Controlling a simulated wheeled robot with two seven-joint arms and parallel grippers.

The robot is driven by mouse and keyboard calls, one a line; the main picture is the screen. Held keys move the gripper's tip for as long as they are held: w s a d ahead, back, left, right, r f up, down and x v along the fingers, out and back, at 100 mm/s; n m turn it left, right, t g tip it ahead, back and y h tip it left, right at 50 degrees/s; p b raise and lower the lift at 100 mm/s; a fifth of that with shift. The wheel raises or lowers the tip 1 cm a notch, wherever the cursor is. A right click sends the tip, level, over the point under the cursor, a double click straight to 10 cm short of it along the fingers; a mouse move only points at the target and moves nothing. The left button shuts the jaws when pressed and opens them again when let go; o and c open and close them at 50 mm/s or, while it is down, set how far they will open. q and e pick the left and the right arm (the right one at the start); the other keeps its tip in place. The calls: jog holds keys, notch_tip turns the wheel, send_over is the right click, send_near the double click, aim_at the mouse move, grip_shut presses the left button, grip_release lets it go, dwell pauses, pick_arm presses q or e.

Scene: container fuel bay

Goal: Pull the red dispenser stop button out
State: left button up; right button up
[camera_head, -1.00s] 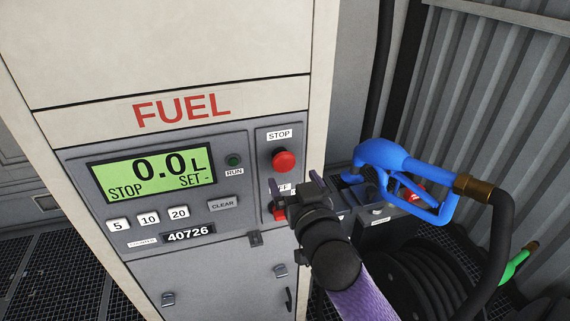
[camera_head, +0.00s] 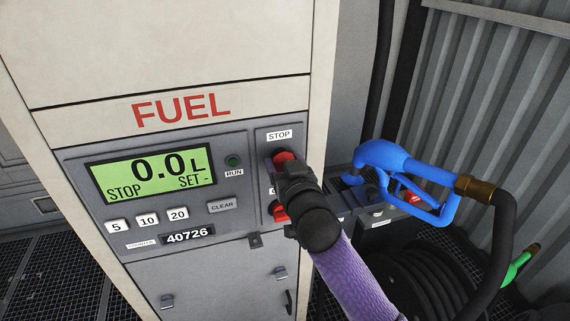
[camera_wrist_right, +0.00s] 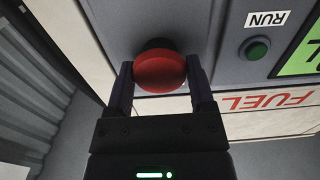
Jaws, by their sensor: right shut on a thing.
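The red stop button (camera_head: 284,156) sits on the grey dispenser panel under the STOP label. In the head view my right gripper covers most of it. In the right wrist view the round red button (camera_wrist_right: 160,72) stands out from the panel on a dark collar. My right gripper (camera_wrist_right: 162,88) has one finger on each side of the button and is shut on it. In the head view the right gripper (camera_head: 283,164) reaches up to the button from below right. The left gripper is not in view.
A red switch (camera_head: 278,211) sits below the button, partly hidden by my arm. The display (camera_head: 151,175) reads 0.0 L and STOP. A blue nozzle (camera_head: 400,170) with a black hose stands to the right. A green RUN light (camera_head: 233,161) is left of the button.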

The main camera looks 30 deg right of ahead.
jog(key=shift+c, duration=1.4)
jog(key=shift+s, duration=0.2)
jog(key=shift+s+a, duration=0.1)
jog(key=shift+s, duration=0.1)
jog(key=o, duration=1)
jog(key=shift+o, duration=0.9)
